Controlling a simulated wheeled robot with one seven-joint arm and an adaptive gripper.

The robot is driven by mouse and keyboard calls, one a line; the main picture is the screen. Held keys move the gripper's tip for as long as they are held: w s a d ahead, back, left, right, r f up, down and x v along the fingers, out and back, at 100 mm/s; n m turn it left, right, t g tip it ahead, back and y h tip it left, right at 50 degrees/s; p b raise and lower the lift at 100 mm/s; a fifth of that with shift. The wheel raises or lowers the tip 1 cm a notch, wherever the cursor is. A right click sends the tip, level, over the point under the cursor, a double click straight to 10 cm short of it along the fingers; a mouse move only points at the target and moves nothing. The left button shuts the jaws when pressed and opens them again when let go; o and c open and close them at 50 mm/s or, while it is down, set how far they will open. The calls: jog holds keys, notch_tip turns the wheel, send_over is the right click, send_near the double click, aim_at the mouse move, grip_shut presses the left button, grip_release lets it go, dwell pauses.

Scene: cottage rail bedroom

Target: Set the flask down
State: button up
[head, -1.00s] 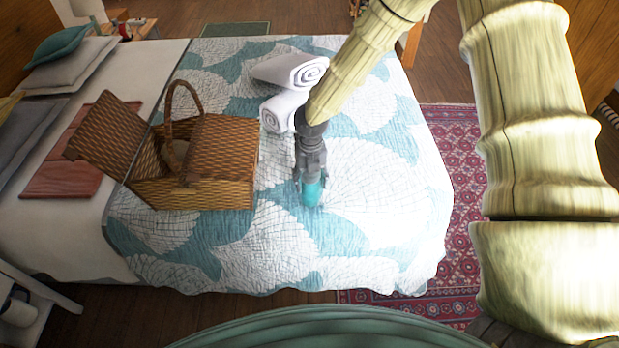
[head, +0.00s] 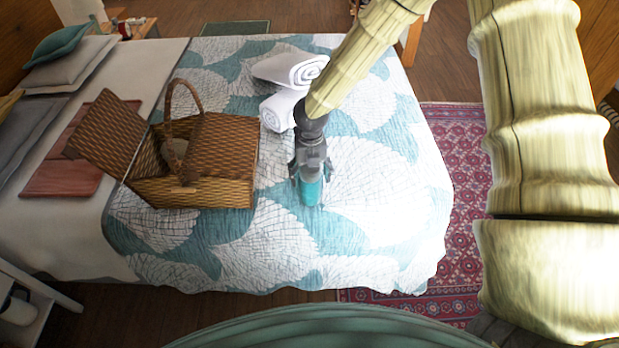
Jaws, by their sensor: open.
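The teal flask (head: 311,191) is on the bed's patterned quilt (head: 270,250), right of the wicker basket, and looks upright. My gripper (head: 309,176) is open around or just above the flask's upper part. The gripper hides the flask's top. I cannot tell whether the fingers still touch it.
An open wicker picnic basket (head: 210,193) with a raised handle stands left of my gripper. Rolled white towels (head: 290,70) lie behind it. The quilt in front and to the right is clear. Pillows (head: 75,68) lie at the far left. A red rug (head: 465,200) is beyond the bed's right edge.

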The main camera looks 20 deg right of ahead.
notch_tip(320, 180, up, 11)
jog(key=shift+f+b, duration=0.2)
jog(key=shift+b, duration=0.2)
jog(key=s+a+f+m+g+y, duration=0.1)
jog(key=s+a+f+m+y, duration=0.15)
jog(key=s+f+m, duration=0.65)
jog(key=s+a+f+m+g+y, duration=0.1)
jog(key=s+a+f+m, duration=0.2)
jog(key=s+f+m, duration=0.65)
jog(key=s+d+f+m+h, duration=0.1)
jog(key=s+d+f+m, duration=0.2)
jog(key=s+m, duration=0.2)
jog(key=s+d+f+m+t+h, duration=0.1)
jog(key=s+d+f+m, duration=0.1)
jog(key=s+f+m, duration=0.2)
jog(key=s+d+f+m+t+h, duration=0.1)
jog(key=s+d+f+m, duration=0.2)
jog(key=s+m, duration=0.4)
jog(key=shift+s+d+f, duration=0.25)
jog(key=shift+s+d, duration=0.05)
jog(key=shift+s, duration=0.65)
jog(key=shift+m+h, duration=0.25)
